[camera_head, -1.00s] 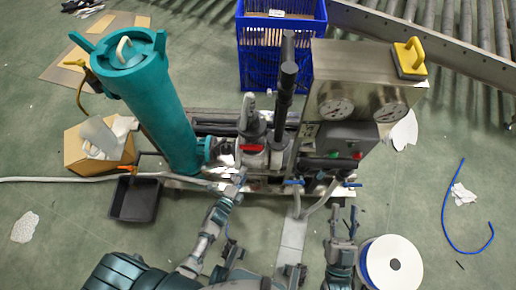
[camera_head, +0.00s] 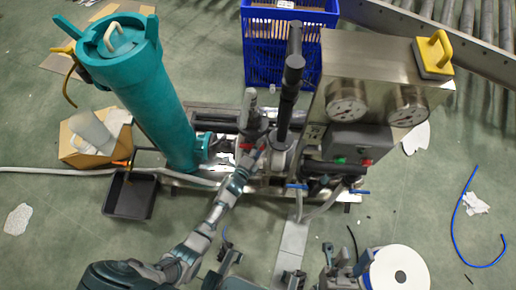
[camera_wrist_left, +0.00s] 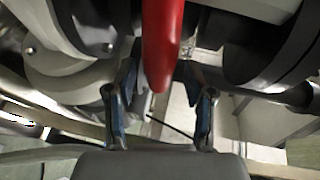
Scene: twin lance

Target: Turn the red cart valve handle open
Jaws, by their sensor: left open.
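The red valve handle (camera_wrist_left: 162,45) hangs down from the top in the left wrist view, its tip between the two fingers of my left gripper (camera_wrist_left: 160,95). The fingers are open, one on each side of the handle, with gaps visible. In the head view my left gripper (camera_head: 250,158) reaches the front of the valve, covering much of the red handle (camera_head: 246,147). My right gripper (camera_head: 345,258) is low in the picture, beside the white spool, its fingers apart and empty, away from the valve.
A teal cylinder (camera_head: 160,100) leans left of the valve. A steel gauge box (camera_head: 375,70) with a yellow handle (camera_head: 434,52) stands to the right. Dark vertical pipes (camera_head: 289,95) rise close by. A black tray (camera_head: 130,196) and a white spool (camera_head: 388,277) are on the floor.

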